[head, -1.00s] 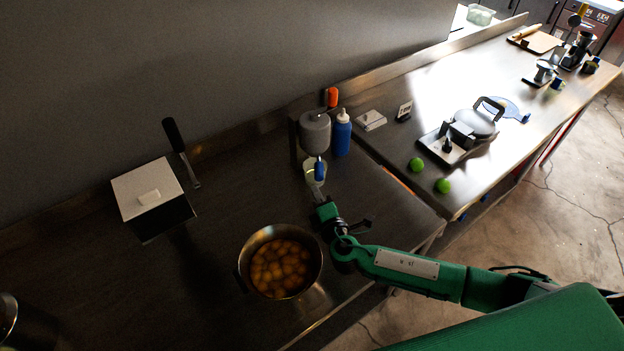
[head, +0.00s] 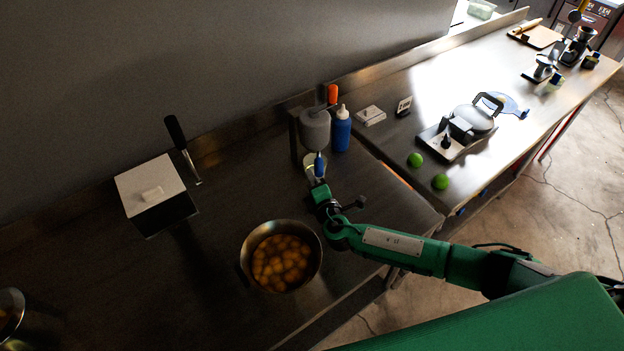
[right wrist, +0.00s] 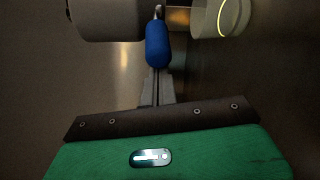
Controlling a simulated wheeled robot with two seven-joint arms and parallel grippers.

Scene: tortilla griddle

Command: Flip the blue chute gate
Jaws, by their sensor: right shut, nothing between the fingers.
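The blue chute gate (head: 319,164) is a small blue handle hanging below the grey round dispenser (head: 315,127) at the back of the dark counter. In the right wrist view the gate (right wrist: 157,44) is upright, below the grey dispenser body (right wrist: 106,20). My right gripper (head: 319,181) is shut and empty, its fingertips just in front of the gate. In the right wrist view the shut fingers (right wrist: 156,82) point at the gate's lower end; I cannot tell whether they touch it. My left gripper is out of view.
A pale cup (head: 309,167) stands beside the gate. A blue bottle (head: 341,131) stands right of the dispenser. A pot of round yellow-brown pieces (head: 246,248) sits left of my right arm. A white-lidded box (head: 150,185) is at left. A tortilla press (head: 472,121) and green balls (head: 440,182) are at right.

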